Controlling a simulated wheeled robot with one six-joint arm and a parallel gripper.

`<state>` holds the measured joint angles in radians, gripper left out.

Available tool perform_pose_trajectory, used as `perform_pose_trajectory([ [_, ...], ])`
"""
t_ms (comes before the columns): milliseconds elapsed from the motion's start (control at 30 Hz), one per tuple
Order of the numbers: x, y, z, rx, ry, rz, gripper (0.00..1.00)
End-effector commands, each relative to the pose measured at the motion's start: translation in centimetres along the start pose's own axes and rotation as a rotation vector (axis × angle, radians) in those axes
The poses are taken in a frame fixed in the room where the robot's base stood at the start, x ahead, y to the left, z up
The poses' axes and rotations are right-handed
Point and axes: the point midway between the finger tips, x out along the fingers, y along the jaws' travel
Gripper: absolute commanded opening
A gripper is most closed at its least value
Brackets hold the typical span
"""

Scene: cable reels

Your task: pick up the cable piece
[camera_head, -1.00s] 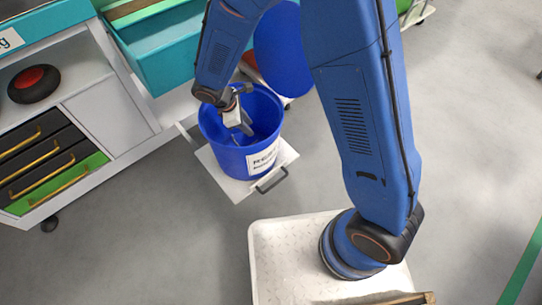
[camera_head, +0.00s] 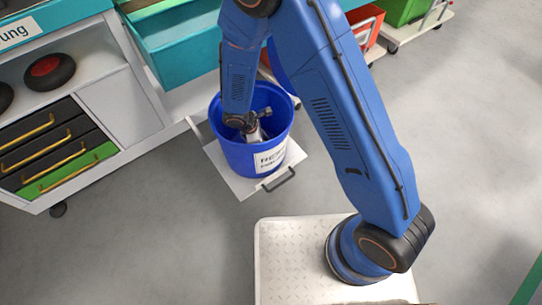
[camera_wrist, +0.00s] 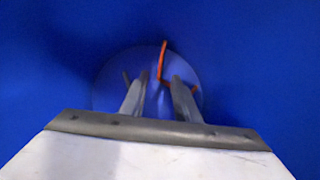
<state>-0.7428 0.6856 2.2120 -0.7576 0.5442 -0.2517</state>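The cable piece (camera_wrist: 162,62) is a thin, bent orange-red strand at the bottom of a blue bucket (camera_head: 239,156). It shows in the wrist view just beyond and between my gripper's fingertips; the head view does not show it. My gripper (camera_wrist: 158,88) points down into the bucket, with its two grey fingers apart and a gap between them. The cable's lower end appears close to the right finger; I cannot tell whether they touch. In the head view my gripper (camera_head: 256,136) is inside the bucket's rim, its tips hidden.
A cabinet with dark drawers (camera_head: 45,145) and a teal bin (camera_head: 182,50) is to the left and behind. The bucket's walls surround my gripper closely. Grey floor is clear to the right.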

Motion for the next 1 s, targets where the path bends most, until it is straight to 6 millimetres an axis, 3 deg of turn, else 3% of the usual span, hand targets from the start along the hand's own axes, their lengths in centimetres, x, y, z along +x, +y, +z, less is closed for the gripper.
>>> perform_pose_trajectory([
  [267, 1.8, -0.1, 0.0, 0.001, 0.000, -0.001, 0.29],
  [633, 6.1, -0.1, 0.1, 0.000, 0.000, -0.001, 0.29],
  [967, 6.6, 0.0, 0.0, 0.001, 0.002, 0.001, 0.29],
  [1000, 6.6, 0.0, 0.0, 0.001, 0.002, 0.001, 0.21],
])
